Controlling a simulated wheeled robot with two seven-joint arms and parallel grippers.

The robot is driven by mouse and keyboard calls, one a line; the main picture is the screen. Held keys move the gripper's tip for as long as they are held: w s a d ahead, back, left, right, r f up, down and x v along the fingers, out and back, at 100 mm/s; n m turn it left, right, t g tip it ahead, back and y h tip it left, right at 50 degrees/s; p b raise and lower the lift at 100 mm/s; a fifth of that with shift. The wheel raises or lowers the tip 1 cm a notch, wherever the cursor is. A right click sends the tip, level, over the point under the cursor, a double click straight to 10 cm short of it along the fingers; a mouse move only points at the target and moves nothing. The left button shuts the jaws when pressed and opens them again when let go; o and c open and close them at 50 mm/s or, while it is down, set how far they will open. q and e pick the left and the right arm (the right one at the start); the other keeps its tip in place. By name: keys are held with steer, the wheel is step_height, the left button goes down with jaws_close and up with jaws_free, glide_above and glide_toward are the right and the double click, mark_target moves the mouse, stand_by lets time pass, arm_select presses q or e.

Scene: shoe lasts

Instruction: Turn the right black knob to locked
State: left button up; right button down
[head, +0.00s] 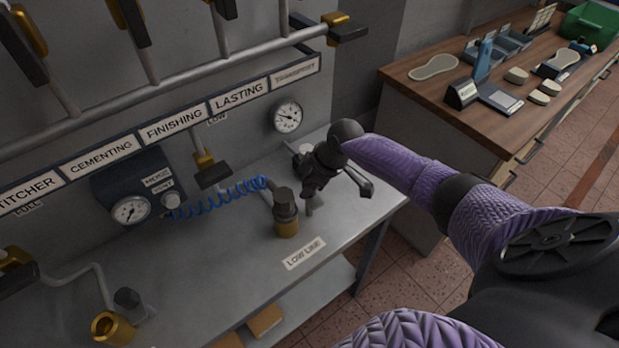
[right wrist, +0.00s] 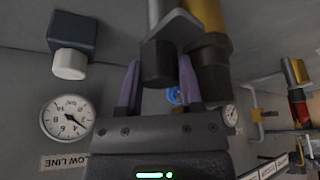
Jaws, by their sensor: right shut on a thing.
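My right gripper (head: 312,186) reaches over the grey bench from the right. In the right wrist view its purple fingers (right wrist: 159,88) stand on both sides of a black knob (right wrist: 158,63) and are shut on it. In the head view the gripper hides most of this knob, so I cannot read which way it is turned. Just left of the gripper stands a brass cylinder with a black top (head: 286,228); a brass body with a dark collar (right wrist: 210,66) also shows beside the held knob in the wrist view. My left gripper is not in view.
A pressure gauge (head: 288,117) is on the wall behind the gripper. A blue coiled hose (head: 222,198) runs left of it. A second black knob (head: 127,298) and a brass cup (head: 112,328) are at lower left.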

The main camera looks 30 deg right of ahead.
steer(key=m+p, duration=0.2)
steer(key=m+h+p, duration=0.2)
steer(key=m+p, duration=0.1)
steer(key=shift+r+m+t+p, duration=0.25)
steer(key=shift+m+t+p, duration=0.05)
steer(key=shift+t+p, duration=0.1)
steer(key=m+h+p, duration=0.1)
steer(key=m+p, duration=0.1)
steer(key=shift+f+m, duration=0.1)
steer(key=shift+m, duration=0.2)
steer(key=m+h+p, duration=0.1)
steer(key=m, duration=0.2)
steer(key=shift+f+m, duration=0.1)
steer(key=shift+m, duration=0.2)
steer(key=m+h, duration=0.1)
steer(key=m, duration=0.3)
steer(key=shift+g+h, duration=0.4)
steer(key=shift+m, duration=0.4)
steer(key=shift+c, duration=1.2)
jaws_free()
